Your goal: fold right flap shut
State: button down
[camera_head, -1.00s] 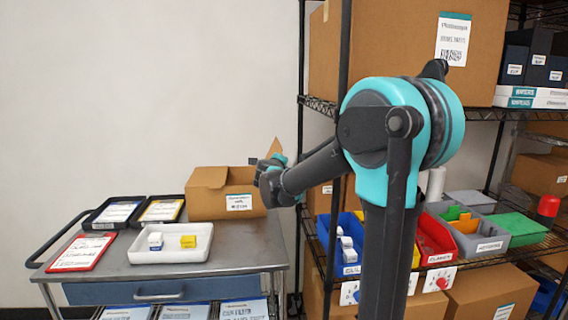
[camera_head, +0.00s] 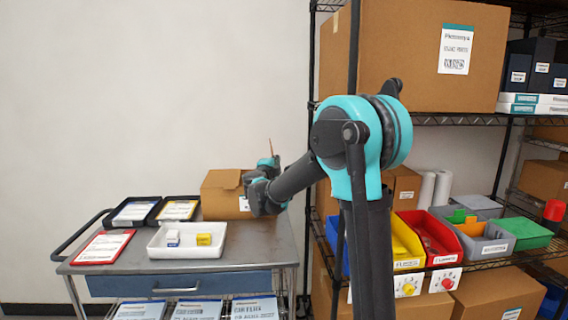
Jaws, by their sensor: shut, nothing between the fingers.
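The cardboard box (camera_head: 221,200) stands at the back right of the metal cart. Its right side and most of its label are hidden behind my wrist. A thin upright strip of cardboard (camera_head: 271,147) shows just above my gripper, seen nearly edge-on; it looks like the right flap. My gripper (camera_head: 270,163) is shut and empty at the box's right side, close to that strip. I cannot tell whether they touch. Another flap (camera_head: 230,179) shows at the top of the box, and its exact angle is unclear.
A white tray (camera_head: 187,252) with a white and a yellow small box lies in front of the cardboard box. Clipboards and a red-framed sheet (camera_head: 103,247) lie to the left. A wire shelf with bins and large cartons (camera_head: 430,55) stands close on the right.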

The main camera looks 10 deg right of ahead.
jog(key=a+f+n+t+y, duration=0.4)
jog(key=a+f+n, duration=0.7)
jog(key=n, duration=0.9)
jog(key=shift+a+f+n+y, duration=0.3)
jog(key=shift+a+n+y, duration=0.1)
jog(key=shift+y, duration=0.8)
